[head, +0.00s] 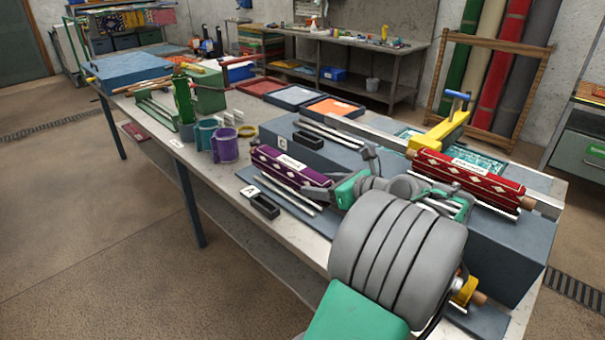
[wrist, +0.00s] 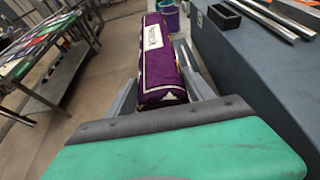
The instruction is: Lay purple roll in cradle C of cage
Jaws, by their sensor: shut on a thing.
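The purple roll (head: 291,166), with white diamonds and a pale label, is held lengthwise between the fingers of my gripper (head: 330,190). In the wrist view the purple roll (wrist: 160,62) points away between the two grey fingers. In the head view it appears just above or in front of the pale rails by the A plate (head: 252,190); the height gap is unclear. Cradle C, with its C plate (head: 282,143) and pale rails (head: 333,132), is on the blue stepped block (head: 345,160), behind the roll. These rails look empty where visible. My arm hides part of the block.
A red roll (head: 468,180) lies on the block at right, near a yellow bracket (head: 440,130) and metal bar. Black holders (head: 264,205) stand by the plates.

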